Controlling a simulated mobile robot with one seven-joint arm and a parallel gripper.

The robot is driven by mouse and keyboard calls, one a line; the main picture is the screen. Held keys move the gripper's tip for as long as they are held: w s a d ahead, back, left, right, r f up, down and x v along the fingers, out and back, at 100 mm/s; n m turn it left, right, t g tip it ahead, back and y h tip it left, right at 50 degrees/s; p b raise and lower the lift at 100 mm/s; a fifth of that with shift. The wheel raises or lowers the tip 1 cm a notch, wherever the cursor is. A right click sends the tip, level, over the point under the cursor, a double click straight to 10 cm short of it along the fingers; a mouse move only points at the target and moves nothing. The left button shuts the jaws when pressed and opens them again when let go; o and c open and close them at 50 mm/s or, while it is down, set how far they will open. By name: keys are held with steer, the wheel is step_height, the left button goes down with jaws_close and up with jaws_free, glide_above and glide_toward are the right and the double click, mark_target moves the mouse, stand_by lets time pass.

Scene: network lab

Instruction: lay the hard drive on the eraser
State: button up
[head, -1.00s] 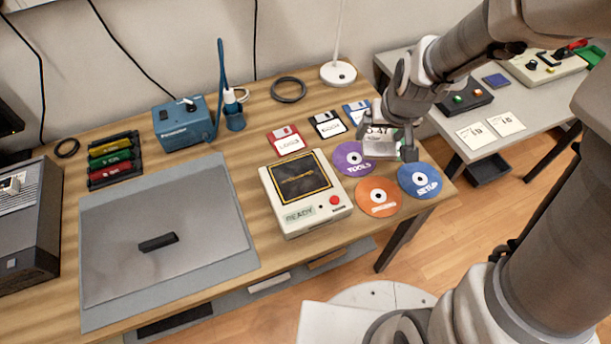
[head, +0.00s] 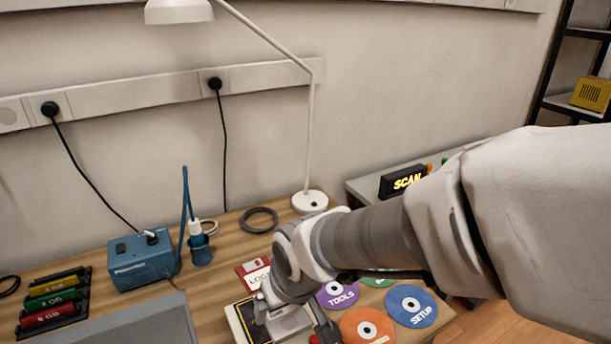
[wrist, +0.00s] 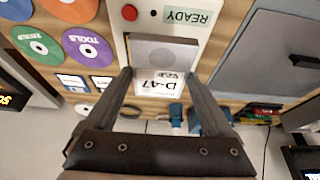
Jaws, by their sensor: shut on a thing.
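The hard drive (wrist: 160,68), a silver-grey block with a white label reading D-47, is between the fingers of my gripper (wrist: 158,76) in the wrist view. My gripper is shut on it. In the head view the drive (head: 290,322) shows only partly below my wrist. The eraser (wrist: 207,42), a cream box with a READY label and a red button, lies beneath the drive. In the head view its dark, yellow-edged pad (head: 246,322) shows left of the drive. The drive is over the eraser; I cannot tell whether they touch.
Discs, including a purple one (head: 337,295) and a blue one (head: 411,306), lie right of the eraser. A red floppy (head: 254,273) lies behind it. A blue box (head: 143,262) and a lamp base (head: 309,201) stand further back.

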steer(key=w+a+f, duration=0.2)
steer(key=w, duration=0.1)
steer(key=w+a+f+b, duration=0.1)
steer(key=w+f, duration=0.1)
steer(key=shift+w, duration=0.2)
steer(key=shift+f+b, duration=0.7)
steer(key=shift+f, duration=1.15)
steer(key=shift+f, duration=0.2)
steer(key=o, duration=1.3)
steer(key=shift+r, duration=0.15)
